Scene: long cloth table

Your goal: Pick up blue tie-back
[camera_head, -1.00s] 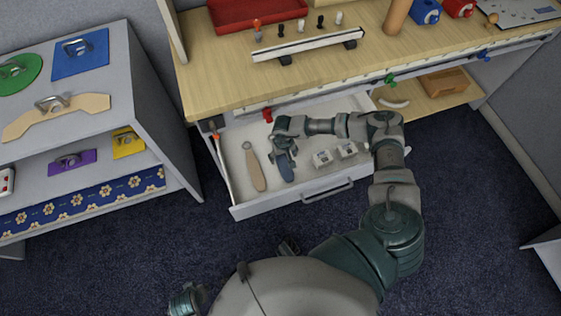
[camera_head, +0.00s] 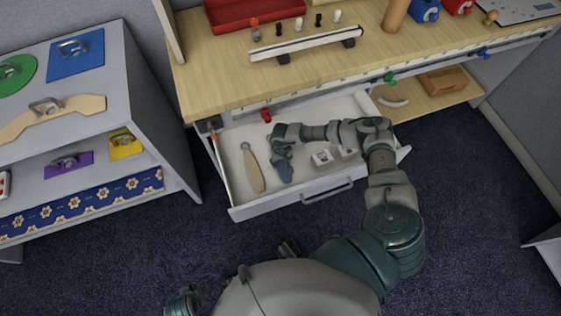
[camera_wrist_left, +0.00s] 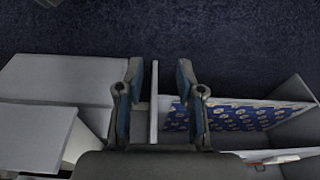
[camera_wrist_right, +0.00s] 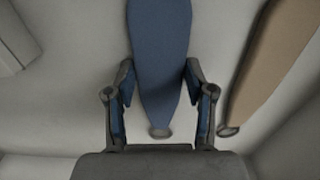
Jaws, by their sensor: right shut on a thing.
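The blue tie-back (camera_head: 285,173) is a flat, long, rounded strip in the open drawer (camera_head: 240,215). In the right wrist view the tie-back (camera_wrist_right: 160,50) runs between my right gripper's fingers, with a small metal ring at its near end. My right gripper (camera_wrist_right: 160,90) is shut on it, with a finger on each side; in the head view the right gripper (camera_head: 280,150) is inside the drawer. My left gripper (camera_wrist_left: 160,85) is open and empty in the left wrist view, over the dark floor and grey shelving.
A wooden tie-back-shaped piece (camera_head: 253,171) lies left of the blue one. Small white boxes (camera_head: 321,158) lie to the right. The drawer's front wall and the wooden worktop (camera_head: 215,80) bound the space. A grey shelf unit (camera_head: 150,100) stands at left.

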